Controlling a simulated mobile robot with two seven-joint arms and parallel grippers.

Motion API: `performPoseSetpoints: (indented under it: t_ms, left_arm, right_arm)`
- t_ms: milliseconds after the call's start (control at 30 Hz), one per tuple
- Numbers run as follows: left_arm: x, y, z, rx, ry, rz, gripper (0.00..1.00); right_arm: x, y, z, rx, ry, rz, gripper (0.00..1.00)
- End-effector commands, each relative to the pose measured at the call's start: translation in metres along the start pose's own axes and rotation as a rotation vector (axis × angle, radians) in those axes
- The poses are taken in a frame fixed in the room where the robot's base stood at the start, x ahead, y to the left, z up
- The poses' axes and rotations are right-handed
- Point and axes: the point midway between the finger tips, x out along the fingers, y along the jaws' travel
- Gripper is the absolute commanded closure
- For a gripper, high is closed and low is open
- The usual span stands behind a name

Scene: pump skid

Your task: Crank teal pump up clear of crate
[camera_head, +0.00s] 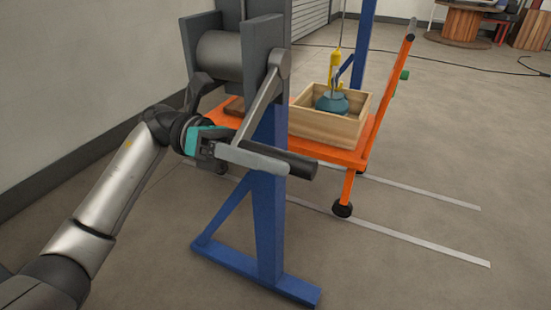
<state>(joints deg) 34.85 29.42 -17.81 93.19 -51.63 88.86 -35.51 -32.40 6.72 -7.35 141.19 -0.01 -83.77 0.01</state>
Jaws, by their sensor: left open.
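The teal pump (331,103) sits low inside a wooden crate (325,127), its lower part hidden by the crate walls. A yellow hook block (336,72) hangs above it on a line. The winch (219,57) on a blue stand has a grey crank arm (262,100) angled down, with a dark handle (300,164) at its lower end. My left gripper (280,163) is at the handle, its pale fingers open and lying along it. Whether they touch it I cannot tell. My right gripper is not in view.
The crate rests on an orange cart (345,156) with dark wheels, behind the blue winch stand (268,220). Pale floor strips (430,246) run past the cart. A wooden cable reel (462,22) stands far back right. The front right floor is clear.

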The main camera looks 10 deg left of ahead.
Motion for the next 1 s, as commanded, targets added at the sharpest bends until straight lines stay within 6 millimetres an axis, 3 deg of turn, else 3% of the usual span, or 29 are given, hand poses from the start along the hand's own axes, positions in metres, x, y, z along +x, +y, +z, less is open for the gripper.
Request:
performPoseSetpoints:
  t_ms: [167, 700, 1000]
  left_arm:
    - [0.0, 0.0001, -0.0001, 0.0, 0.0, 0.0, 0.38]
    - [-0.0005, -0.0002, 0.0002, 0.001, 0.0, -0.001, 0.99]
    - [-0.0006, -0.0004, 0.0006, 0.004, 0.0, -0.001, 1.0]
  right_arm:
    - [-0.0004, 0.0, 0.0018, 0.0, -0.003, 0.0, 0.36]
    - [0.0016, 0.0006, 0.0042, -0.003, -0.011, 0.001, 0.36]
    - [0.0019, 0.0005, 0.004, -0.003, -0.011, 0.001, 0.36]
